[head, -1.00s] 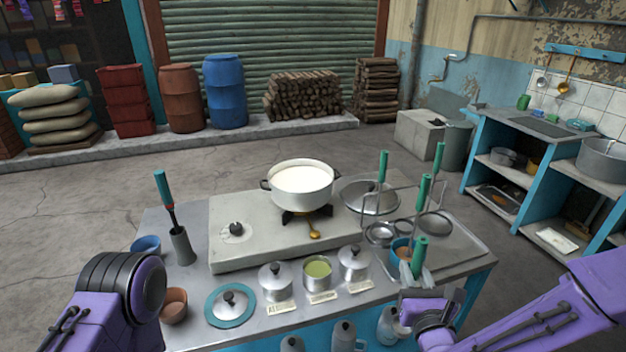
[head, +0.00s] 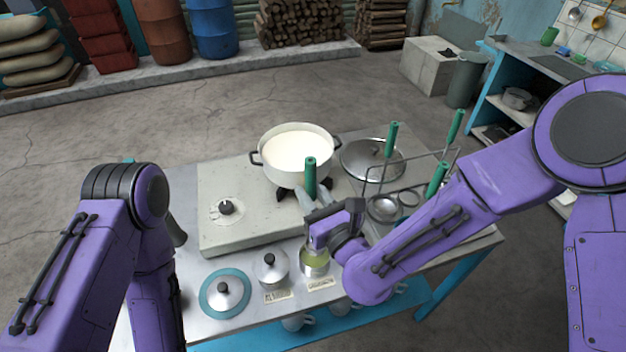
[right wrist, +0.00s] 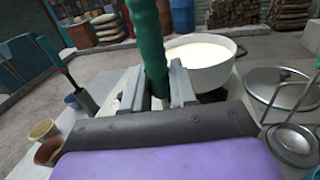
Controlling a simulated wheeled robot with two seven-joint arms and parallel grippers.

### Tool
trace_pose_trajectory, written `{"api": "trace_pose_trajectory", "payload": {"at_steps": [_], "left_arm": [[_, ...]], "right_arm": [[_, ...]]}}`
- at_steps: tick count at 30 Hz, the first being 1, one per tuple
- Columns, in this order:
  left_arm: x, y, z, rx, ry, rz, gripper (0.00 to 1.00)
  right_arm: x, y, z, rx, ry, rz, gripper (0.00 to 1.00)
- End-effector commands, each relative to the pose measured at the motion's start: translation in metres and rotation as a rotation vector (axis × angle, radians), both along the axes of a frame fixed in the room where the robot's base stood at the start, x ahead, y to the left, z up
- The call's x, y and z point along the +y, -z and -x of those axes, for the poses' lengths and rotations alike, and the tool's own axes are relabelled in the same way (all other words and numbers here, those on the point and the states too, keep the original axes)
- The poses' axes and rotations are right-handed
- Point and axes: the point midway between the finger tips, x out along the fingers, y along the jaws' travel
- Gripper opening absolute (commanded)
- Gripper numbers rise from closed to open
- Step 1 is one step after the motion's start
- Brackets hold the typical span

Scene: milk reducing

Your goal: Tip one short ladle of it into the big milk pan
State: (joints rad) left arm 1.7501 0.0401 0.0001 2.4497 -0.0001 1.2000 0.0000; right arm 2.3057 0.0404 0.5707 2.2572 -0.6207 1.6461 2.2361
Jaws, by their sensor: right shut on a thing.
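The big milk pan (head: 290,173), white with dark side handles, sits on the burner and is nearly full of white milk. My right gripper (head: 310,200) is shut on the green handle of a short ladle (head: 311,172), which stands roughly upright. The right wrist view shows that handle (right wrist: 150,45) between the fingers, in front of the pan (right wrist: 205,72). Below the gripper is a small open metal pot (head: 316,268) with yellow-green contents. The ladle's bowl is hidden, so I cannot tell whether it is in that pot. My left gripper is out of the picture.
A lidded small pot (head: 270,270) and a teal-rimmed lid (head: 224,293) are left of the open pot. A large metal lid (head: 370,158) and a wire rack with green-handled tools (head: 391,140) are right of the pan.

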Motion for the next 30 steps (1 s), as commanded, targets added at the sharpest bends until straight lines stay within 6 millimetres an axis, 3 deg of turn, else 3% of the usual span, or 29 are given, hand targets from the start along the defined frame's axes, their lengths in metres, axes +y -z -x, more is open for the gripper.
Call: {"api": "trace_pose_trajectory", "payload": {"at_steps": [6, 19, 24, 30], "left_arm": [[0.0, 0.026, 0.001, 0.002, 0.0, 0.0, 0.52], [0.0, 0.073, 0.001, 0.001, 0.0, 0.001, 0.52], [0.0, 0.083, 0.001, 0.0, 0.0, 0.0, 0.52], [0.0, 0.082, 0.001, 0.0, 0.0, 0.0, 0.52]], "right_arm": [[-0.001, 0.033, -0.008, 0.005, 0.002, 0.003, 0.0], [-0.001, 0.086, -0.009, 0.009, 0.005, -0.002, 0.0], [-0.001, 0.096, -0.009, 0.008, 0.004, -0.001, 0.0], [-0.001, 0.096, -0.009, 0.006, 0.004, -0.001, 0.0]]}}
